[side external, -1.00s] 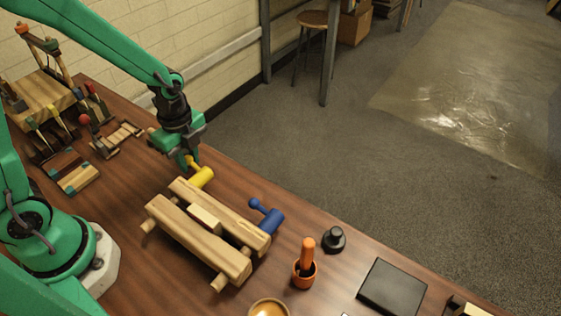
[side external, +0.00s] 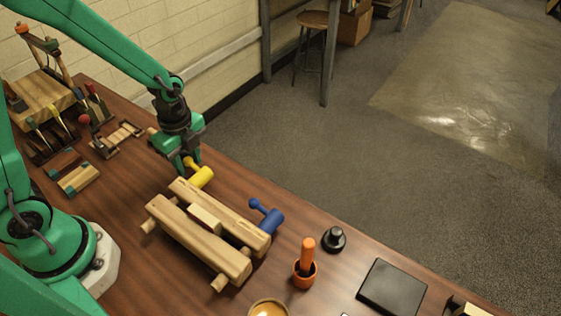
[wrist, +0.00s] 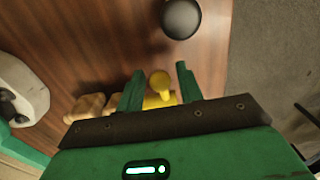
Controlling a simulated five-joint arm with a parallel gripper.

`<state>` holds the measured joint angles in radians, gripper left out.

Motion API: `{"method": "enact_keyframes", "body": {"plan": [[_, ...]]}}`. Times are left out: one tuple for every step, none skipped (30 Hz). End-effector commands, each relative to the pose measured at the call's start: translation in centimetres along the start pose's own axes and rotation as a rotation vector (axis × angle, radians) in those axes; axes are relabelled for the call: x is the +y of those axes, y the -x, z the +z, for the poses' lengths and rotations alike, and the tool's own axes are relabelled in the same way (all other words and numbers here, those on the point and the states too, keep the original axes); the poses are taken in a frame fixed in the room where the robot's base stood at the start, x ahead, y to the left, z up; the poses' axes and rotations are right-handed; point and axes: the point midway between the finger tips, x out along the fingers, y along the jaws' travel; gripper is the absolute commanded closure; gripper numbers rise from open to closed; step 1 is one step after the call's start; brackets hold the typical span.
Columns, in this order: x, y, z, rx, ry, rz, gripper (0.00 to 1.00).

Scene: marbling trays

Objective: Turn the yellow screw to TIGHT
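The yellow screw (side external: 202,177) is at the far left end of a wooden two-beam press (side external: 192,236) in the side view. Its round-ended handle points up and left. My gripper (side external: 190,162) is at that handle, pointing down. In the wrist view my gripper (wrist: 160,80) has its two fingers apart, with the yellow screw's handle (wrist: 160,84) showing between them, nearer the left finger. I cannot tell whether either finger touches it. The lower part of the screw is partly hidden by the gripper. No TIGHT mark is legible.
A blue screw (side external: 270,218) is at the press's other end. Small wooden items stand at left. The table's far edge is close behind the yellow screw.

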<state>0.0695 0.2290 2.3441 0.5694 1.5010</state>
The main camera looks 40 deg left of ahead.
Motion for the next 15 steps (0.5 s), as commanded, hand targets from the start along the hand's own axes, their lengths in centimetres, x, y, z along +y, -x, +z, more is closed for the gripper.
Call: {"method": "enact_keyframes", "body": {"plan": [[0.0, 0.2, 0.0, 0.000, 0.000, -0.001, 0.64], [0.0, 0.3, 0.0, 0.000, 0.000, -0.001, 0.64], [-0.1, 0.6, 0.0, 0.000, 0.000, -0.002, 0.64], [-0.1, 0.8, 0.0, 0.000, 0.000, -0.003, 0.64], [-0.1, 1.0, 0.0, 0.000, 0.000, -0.004, 0.64], [-0.1, 1.2, 0.0, 0.000, 0.000, -0.004, 0.64], [-0.1, 1.5, 0.0, 0.000, 0.000, -0.003, 0.64], [-0.1, 1.7, 0.0, 0.000, 0.000, -0.004, 0.64], [-0.1, 2.0, 0.0, 0.000, 0.000, -0.004, 0.64], [-0.1, 2.2, 0.0, 0.000, 0.000, -0.004, 0.64], [-0.1, 2.4, 0.0, 0.000, 0.000, -0.004, 0.64], [-0.1, 2.7, 0.0, 0.000, 0.000, -0.004, 0.64], [-0.1, 2.9, 0.0, 0.000, 0.000, -0.004, 0.64], [-0.1, 3.1, 0.0, 0.000, 0.000, -0.003, 0.64], [-0.1, 3.4, 0.0, 0.000, 0.000, -0.003, 0.64]]}}
